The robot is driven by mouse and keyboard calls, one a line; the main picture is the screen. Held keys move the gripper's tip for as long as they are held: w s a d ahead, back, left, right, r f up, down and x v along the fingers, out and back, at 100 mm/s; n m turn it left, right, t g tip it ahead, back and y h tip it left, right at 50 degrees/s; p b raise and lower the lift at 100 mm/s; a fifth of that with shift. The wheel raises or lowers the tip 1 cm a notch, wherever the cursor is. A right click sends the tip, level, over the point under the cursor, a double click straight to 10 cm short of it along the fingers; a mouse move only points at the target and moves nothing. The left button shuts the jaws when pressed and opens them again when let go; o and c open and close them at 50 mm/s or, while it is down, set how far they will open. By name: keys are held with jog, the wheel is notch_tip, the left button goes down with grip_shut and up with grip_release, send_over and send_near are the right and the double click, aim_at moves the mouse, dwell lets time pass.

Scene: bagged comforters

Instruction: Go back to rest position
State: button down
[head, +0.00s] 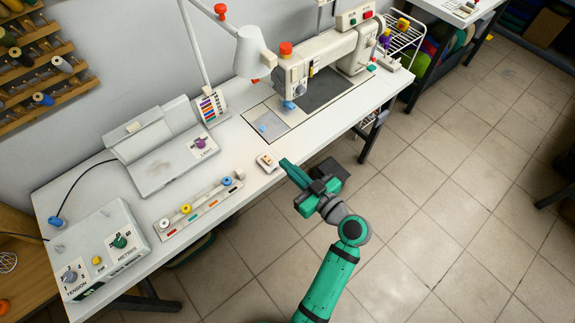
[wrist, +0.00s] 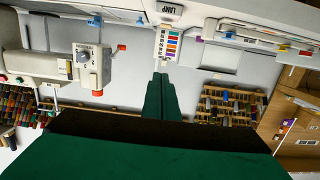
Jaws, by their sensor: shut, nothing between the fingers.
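My gripper (head: 285,164) is green and dark grey. In the head view it is at the front edge of the white sewing table (head: 232,212), close to a small cream switch block (head: 266,163). I cannot tell whether it touches the block. In the wrist view the two green fingers (wrist: 161,80) lie together with nothing between them. My arm reaches up from the bottom of the head view, over the tiled floor.
A sewing machine (head: 325,58) and a white lamp (head: 252,52) stand on the table's far part. A hinged box (head: 165,150), a strip with coloured knobs (head: 200,207) and a control box (head: 98,250) sit on the left. Tiled floor (head: 430,220) is clear at right.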

jog(key=shift+f, duration=0.1)
jog(key=s+d+f+m+h, duration=0.1)
jog(key=s+f+m+h, duration=0.85)
jog(key=s+f, duration=0.45)
jog(key=s+r+t+h, duration=0.1)
jog(key=s+r, duration=0.5)
jog(key=s, duration=0.2)
jog(key=s+r+t+h, duration=0.1)
jog(key=s+r+t, duration=0.1)
jog(key=s+r, duration=0.4)
jog(key=s+n, duration=0.1)
jog(key=s, duration=0.2)
jog(key=shift+d+r, duration=0.15)
jog(key=shift+d, duration=0.2)
